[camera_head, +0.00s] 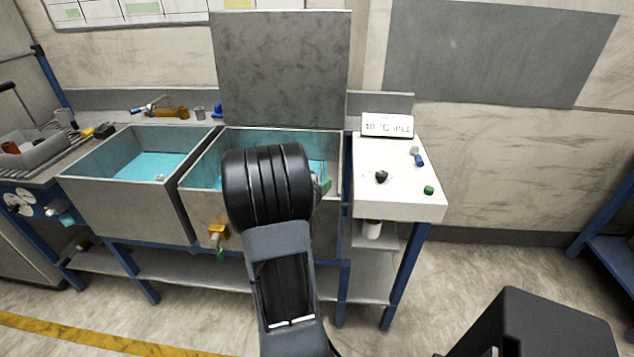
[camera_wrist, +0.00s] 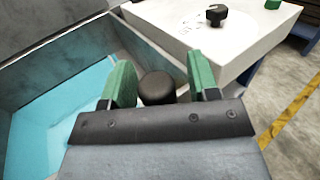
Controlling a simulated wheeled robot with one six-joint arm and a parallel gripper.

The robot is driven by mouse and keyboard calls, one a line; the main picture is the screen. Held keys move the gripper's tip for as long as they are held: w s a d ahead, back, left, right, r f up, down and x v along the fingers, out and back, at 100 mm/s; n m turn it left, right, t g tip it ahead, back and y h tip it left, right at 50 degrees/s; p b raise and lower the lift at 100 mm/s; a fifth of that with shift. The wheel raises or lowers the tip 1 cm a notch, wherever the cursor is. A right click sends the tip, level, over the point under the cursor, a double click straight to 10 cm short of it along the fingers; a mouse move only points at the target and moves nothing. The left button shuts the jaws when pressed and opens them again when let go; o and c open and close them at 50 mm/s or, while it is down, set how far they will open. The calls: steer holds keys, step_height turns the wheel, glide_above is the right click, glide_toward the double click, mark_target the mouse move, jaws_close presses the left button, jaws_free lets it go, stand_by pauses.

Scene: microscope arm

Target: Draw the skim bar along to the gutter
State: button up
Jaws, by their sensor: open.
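My gripper (camera_wrist: 159,72) is open, its two green fingers apart, over the right-hand end of the right tank. A dark round knob (camera_wrist: 157,87) shows between the fingers in the wrist view; I cannot tell whether it is touched or whether it belongs to the skim bar. The right tank (camera_head: 192,185) holds blue water (camera_wrist: 35,125), with a paler patch in it. In the head view my arm covers much of this tank, and one green finger (camera_head: 325,187) shows near its right wall. I cannot make out the skim bar or the gutter with certainty.
A left tank (camera_head: 85,180) with blue water stands beside it. A grey panel (camera_head: 283,70) rises behind the right tank. To the right is a white control box (camera_head: 400,203) with a black knob (camera_head: 381,177), green button (camera_head: 429,190) and display (camera_head: 388,126). A yellow tap (camera_head: 217,232) projects in front.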

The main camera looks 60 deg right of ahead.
steer(key=shift+a, duration=0.1)
steer(key=w+a, duration=0.2)
steer(key=a, duration=1.1)
steer(key=shift+w+a+b, duration=0.2)
steer(key=shift+w+b, duration=0.05)
steer(key=shift+b, duration=0.2)
